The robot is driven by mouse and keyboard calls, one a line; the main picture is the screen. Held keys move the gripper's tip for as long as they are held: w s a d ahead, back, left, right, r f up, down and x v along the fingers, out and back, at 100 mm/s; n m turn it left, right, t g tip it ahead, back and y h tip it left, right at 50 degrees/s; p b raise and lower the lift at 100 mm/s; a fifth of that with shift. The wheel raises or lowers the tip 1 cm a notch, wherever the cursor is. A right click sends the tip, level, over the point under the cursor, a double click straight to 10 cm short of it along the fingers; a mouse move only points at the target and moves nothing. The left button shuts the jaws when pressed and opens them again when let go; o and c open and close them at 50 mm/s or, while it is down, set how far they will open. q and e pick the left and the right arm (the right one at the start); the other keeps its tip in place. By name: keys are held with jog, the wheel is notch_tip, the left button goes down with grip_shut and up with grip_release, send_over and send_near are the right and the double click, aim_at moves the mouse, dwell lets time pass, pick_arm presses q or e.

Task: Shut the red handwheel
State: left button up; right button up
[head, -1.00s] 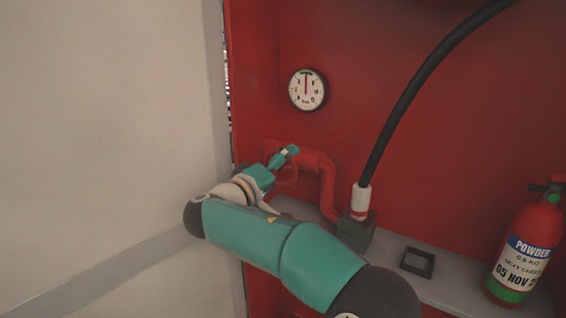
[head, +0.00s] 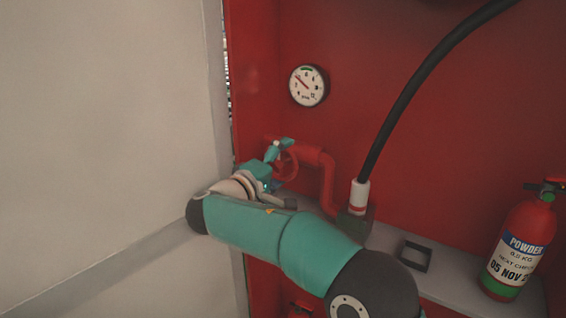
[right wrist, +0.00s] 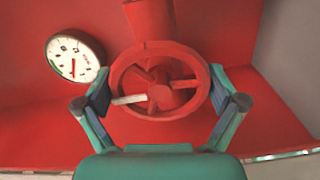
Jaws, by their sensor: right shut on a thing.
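The red handwheel (right wrist: 196,103) is a spoked wheel with one white spoke, on a red pipe in the right wrist view. In the head view the handwheel (head: 291,166) is partly hidden by my right gripper (head: 281,150). In the right wrist view the fingers of my right gripper (right wrist: 161,103) sit on either side of the wheel's rim, shut on it. The round gauge (head: 308,86) is on the red wall above the pipe, its needle pointing to the upper left. My left gripper is not in view.
A black hose (head: 398,110) rises from a white and red fitting beside the pipe. A powder extinguisher (head: 521,245) stands on the grey shelf (head: 462,276) at right, with a dark square frame (head: 415,257) near it. A pale panel (head: 105,120) fills the left.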

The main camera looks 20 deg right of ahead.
jog(key=o, duration=0.8)
jog(key=shift+a+f, duration=0.15)
jog(key=shift+f, duration=0.1)
jog(key=shift+c, duration=0.2)
jog(key=v, duration=1.2)
